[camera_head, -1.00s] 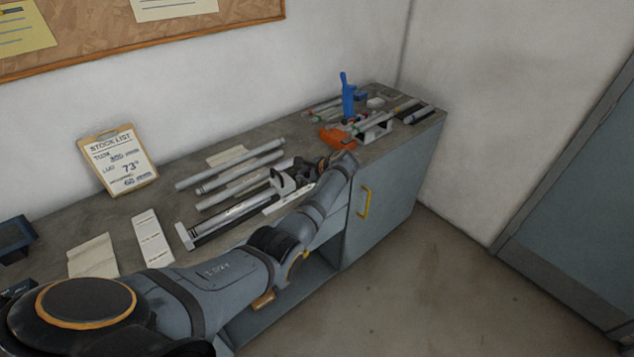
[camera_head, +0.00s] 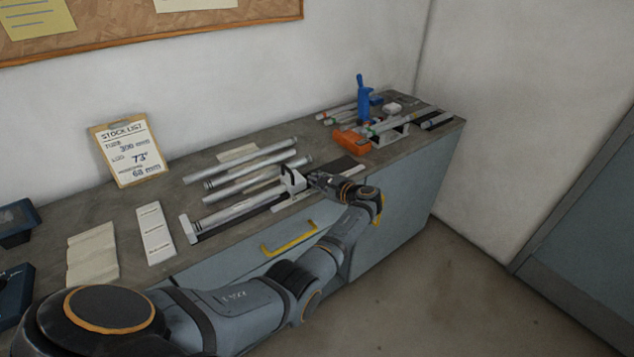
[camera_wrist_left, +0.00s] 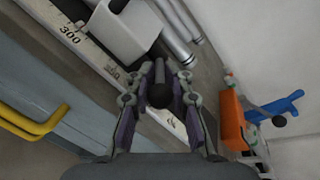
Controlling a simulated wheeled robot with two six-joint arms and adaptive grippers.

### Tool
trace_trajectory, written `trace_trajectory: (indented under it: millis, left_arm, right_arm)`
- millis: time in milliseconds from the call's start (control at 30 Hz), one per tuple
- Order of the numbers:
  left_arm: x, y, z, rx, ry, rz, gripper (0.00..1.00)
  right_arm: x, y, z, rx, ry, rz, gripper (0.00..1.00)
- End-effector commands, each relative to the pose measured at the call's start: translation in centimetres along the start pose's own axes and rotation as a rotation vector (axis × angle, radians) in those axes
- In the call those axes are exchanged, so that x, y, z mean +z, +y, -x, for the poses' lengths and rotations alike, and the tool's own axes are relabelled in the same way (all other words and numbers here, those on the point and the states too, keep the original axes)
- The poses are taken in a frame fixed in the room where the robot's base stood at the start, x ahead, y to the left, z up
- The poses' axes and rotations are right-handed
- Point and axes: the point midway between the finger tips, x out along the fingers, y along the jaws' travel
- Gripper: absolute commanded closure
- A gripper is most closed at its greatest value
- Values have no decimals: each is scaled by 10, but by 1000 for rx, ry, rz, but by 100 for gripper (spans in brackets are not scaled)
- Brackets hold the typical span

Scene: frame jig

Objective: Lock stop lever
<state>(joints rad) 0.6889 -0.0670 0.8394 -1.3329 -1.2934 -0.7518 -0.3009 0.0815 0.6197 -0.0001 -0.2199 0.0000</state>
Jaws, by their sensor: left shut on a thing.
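The white stop block (camera_head: 292,181) sits on the long rail jig (camera_head: 235,217) on the bench. It also shows at the top of the left wrist view (camera_wrist_left: 122,32), beside the rail's printed scale. The stop lever (camera_wrist_left: 160,94) ends in a dark round knob and lies between my left fingers in that view. My left gripper (camera_head: 314,179) reaches in from the right end of the rail, next to the block. It is shut on the lever, with a finger on each side (camera_wrist_left: 160,80). The lever's base is partly hidden. My right gripper is not in view.
Several grey tubes (camera_head: 240,162) lie behind the rail. An orange block (camera_head: 350,141) and a blue upright tool (camera_head: 364,103) stand to the right. A yellow drawer handle (camera_head: 290,239) juts from the bench front. A clipboard (camera_head: 130,152) leans on the wall.

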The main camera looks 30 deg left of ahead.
Motion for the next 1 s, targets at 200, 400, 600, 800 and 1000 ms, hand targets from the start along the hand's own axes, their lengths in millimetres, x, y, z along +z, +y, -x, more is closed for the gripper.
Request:
trace_trajectory:
  millis: [200,400,600,800,1000]
  left_arm:
    - [-1,2,0,2,2,-4,100]
    - [-1,2,0,2,2,-4,67]
    - [-1,2,0,2,2,-3,67]
    - [0,1,0,3,2,-3,67]
    - [9,-11,2,66,53,-6,67]
  right_arm:
    - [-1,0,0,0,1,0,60]
    - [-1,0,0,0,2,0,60]
    - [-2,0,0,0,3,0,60]
    - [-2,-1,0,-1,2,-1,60]
    - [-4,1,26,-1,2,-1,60]
